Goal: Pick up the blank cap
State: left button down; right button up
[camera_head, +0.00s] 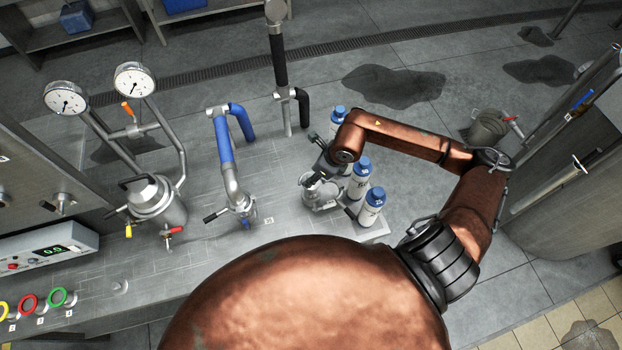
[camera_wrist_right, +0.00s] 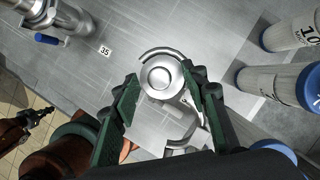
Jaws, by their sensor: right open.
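A round silver metal piece, which looks like the blank cap (camera_wrist_right: 160,75), sits on a fitting with a curved clamp-like band beside it. My right gripper (camera_wrist_right: 160,92) is open, with one finger on each side of the cap's near part. I cannot tell whether the fingers touch it. In the head view my right gripper (camera_head: 318,178) is over the silver fitting (camera_head: 322,198) at the bench's right end, and the cap is hard to make out. My left gripper does not show in the head view.
Several white bottles with blue caps (camera_head: 359,182) stand close to the right of my right gripper. A blue-handled pipe (camera_head: 226,140) rises to its left. A jacketed vessel (camera_head: 158,204) with gauges is further left. Bare bench lies between the pipe and fitting.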

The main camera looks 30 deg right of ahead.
jog(key=shift+f, duration=0.1)
jog(key=shift+c, duration=0.2)
grip_shut()
